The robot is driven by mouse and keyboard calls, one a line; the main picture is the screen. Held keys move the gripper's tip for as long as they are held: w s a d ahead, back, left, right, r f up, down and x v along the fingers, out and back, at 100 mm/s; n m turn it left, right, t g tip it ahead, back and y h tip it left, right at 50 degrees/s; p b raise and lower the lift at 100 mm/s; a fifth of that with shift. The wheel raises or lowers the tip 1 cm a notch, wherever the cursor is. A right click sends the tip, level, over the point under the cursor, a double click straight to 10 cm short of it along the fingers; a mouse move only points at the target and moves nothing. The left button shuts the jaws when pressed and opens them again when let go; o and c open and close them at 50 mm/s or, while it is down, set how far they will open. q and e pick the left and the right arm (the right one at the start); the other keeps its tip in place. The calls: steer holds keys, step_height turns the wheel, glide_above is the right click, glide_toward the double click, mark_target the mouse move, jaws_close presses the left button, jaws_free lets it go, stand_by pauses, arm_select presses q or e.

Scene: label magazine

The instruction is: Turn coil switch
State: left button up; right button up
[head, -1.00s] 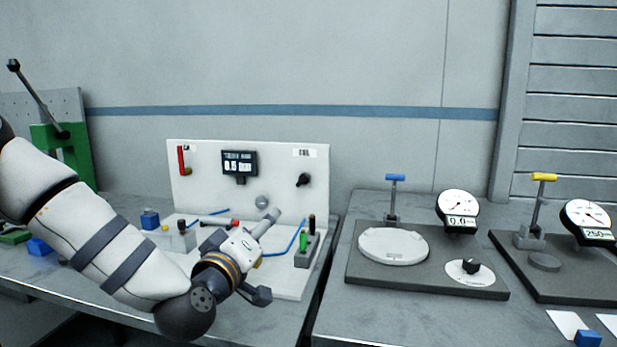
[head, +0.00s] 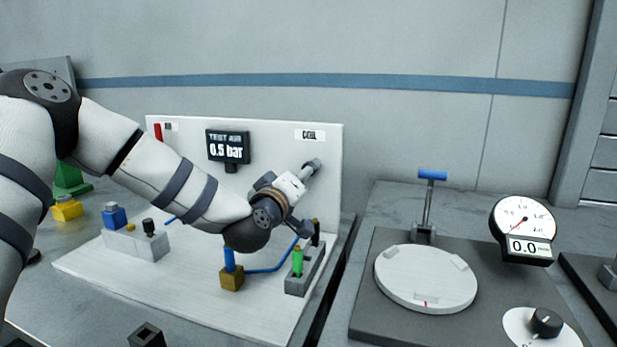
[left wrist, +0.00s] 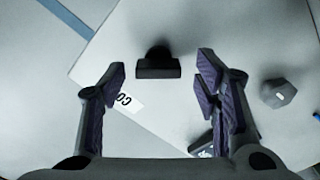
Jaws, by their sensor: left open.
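The coil switch is a black knob (left wrist: 158,62) on the white upright panel (head: 330,200). The COIL label (head: 310,135) is above it in the head view and also shows in the left wrist view (left wrist: 128,103). My left gripper (left wrist: 162,70) is open, its two purple-lined fingers standing on either side of the knob, with gaps on both sides. How far the fingertips are from the panel is hard to tell. In the head view my left gripper (head: 312,166) is at the panel below the label and largely hides the switch. My right gripper is out of view.
A display (head: 228,147) reading 0.5 bar and a red handle (head: 158,132) are on the panel's left. Below my left arm are a blue tube (head: 270,269), a green-topped part (head: 297,262) and a grey block (head: 137,243). A gauge fixture (head: 425,280) stands to the right.

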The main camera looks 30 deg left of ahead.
arm_select(q)
steer(key=shift+x, duration=0.95)
steer(key=shift+w+r, duration=0.1)
steer(key=shift+w, duration=0.05)
steer(key=c, duration=1.2)
steer(key=shift+o, duration=0.2)
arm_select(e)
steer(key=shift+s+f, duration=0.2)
arm_select(q)
steer(key=shift+r, duration=0.1)
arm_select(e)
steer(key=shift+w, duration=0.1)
